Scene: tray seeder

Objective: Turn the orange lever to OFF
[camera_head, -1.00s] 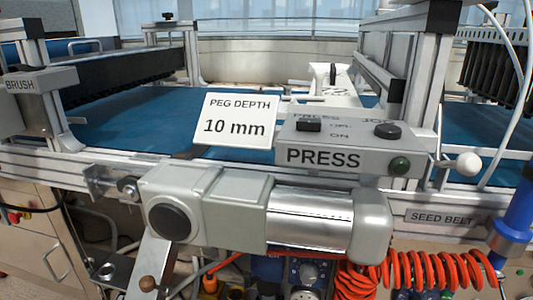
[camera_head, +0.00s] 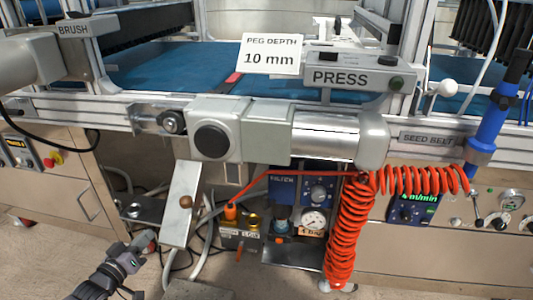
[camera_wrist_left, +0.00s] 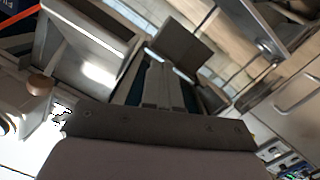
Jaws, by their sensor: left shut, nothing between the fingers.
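My left gripper (camera_head: 146,240) is at the lower left of the head view, shut and empty. It is left of the orange parts and well apart from them. In the left wrist view, the dark gripper body fills the bottom, and an orange strip (camera_wrist_left: 20,18) shows at the top left. My right gripper is out of view.
A tilted metal plate with a brown knob (camera_head: 186,202) stands between my left gripper and the valve block. A coiled red-orange hose (camera_head: 350,235) hangs to the right. A blue regulator with a gauge (camera_head: 314,221) is beside the block. The grey motor (camera_head: 240,130) overhangs above.

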